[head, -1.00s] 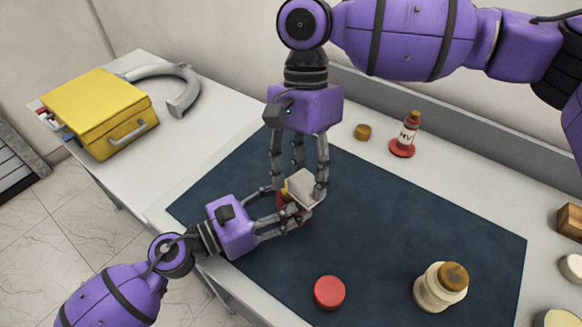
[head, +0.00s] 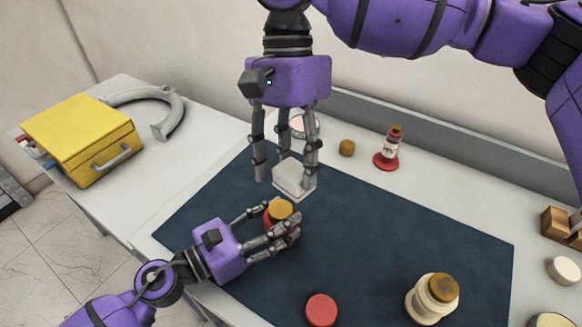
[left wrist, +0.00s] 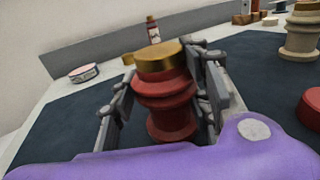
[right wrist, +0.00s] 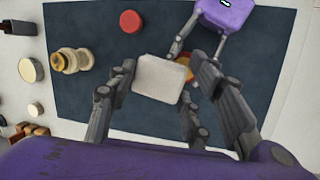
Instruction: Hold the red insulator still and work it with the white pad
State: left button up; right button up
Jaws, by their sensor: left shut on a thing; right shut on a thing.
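The red insulator (head: 270,219) with a brass top (head: 279,208) stands upright on the dark mat. My left gripper (head: 282,226) is shut around its sides; the left wrist view shows the ribbed red body (left wrist: 165,100) between the fingers. The white pad (head: 292,178) is held by my right gripper (head: 287,165), shut on it, above and slightly behind the insulator, apart from it in the head view. In the right wrist view the pad (right wrist: 158,79) hides part of the insulator.
A dark mat (head: 390,240) covers the table. A red disc (head: 321,310) and a cream insulator (head: 425,300) with a brass top stand toward the front. A red-based bottle (head: 388,150), brass cap (head: 346,148) and round tin (head: 305,125) are behind. A yellow box (head: 80,138) is left.

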dwell(0.3)
pick_arm(q)
jog(key=o, duration=1.6)
jog(key=shift+c, duration=0.2)
jog(key=v, duration=1.2)
